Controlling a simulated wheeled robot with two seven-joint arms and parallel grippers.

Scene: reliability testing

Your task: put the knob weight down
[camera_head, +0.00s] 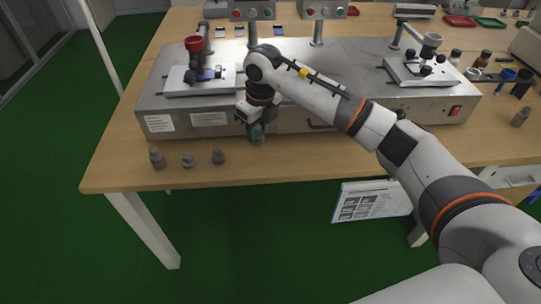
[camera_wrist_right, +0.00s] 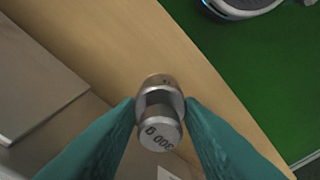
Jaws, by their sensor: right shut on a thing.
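In the head view my right gripper (camera_head: 257,132) points down at the front of the metal apparatus, over the wooden table. The held weight shows dimly between the fingertips there. I cannot tell whether its base touches the table. My left gripper is not in view.
Several other weights, including a tall one (camera_head: 157,158), a small one (camera_head: 187,160) and a middle one (camera_head: 218,156), stand left of the gripper near the table's front edge. The metal apparatus (camera_head: 285,122) is close behind. Bare tabletop (camera_head: 310,160) lies to the right.

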